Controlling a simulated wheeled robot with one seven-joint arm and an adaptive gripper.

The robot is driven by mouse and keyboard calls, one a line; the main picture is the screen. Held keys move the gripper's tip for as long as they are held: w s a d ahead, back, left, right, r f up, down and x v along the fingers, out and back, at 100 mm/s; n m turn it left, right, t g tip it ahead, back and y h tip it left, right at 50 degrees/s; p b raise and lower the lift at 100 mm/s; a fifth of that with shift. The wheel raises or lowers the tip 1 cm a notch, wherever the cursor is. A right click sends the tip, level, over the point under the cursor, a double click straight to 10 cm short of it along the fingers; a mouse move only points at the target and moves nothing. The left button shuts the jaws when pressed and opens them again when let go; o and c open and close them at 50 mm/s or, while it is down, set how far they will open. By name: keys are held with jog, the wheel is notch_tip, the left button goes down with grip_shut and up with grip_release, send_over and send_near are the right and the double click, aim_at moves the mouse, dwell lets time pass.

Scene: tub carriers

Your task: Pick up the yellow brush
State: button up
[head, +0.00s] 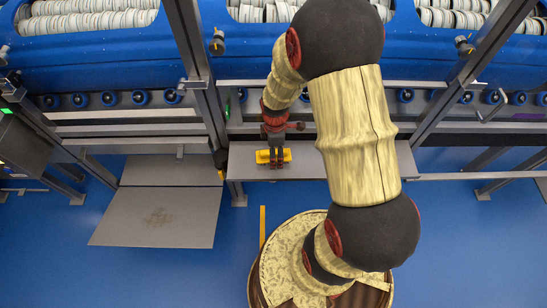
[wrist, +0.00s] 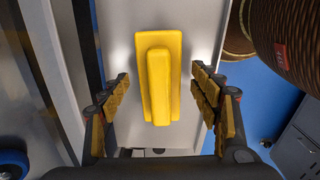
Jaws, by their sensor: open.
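The yellow brush (wrist: 160,62) lies on a grey metal shelf, its raised handle pointing up and down in the wrist view. In the head view the brush (head: 264,156) shows small, partly hidden behind my gripper (head: 276,160). In the wrist view my gripper (wrist: 163,105) is open, with one finger at the left and one at the right. The brush lies between and ahead of the fingertips, with a gap on each side. I see no contact with it.
The grey shelf (head: 225,170) is narrow and otherwise bare where visible. Behind it runs a blue conveyor structure (head: 120,50) with rollers and metal posts (head: 197,70). A grey plate (head: 150,217) lies at the left. Blue floor (head: 480,240) is open at the right.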

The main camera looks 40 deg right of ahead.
jog(key=shift+r, duration=0.1)
jog(key=shift+c, duration=0.4)
jog(key=c, duration=1.1)
jog(key=shift+c, duration=0.7)
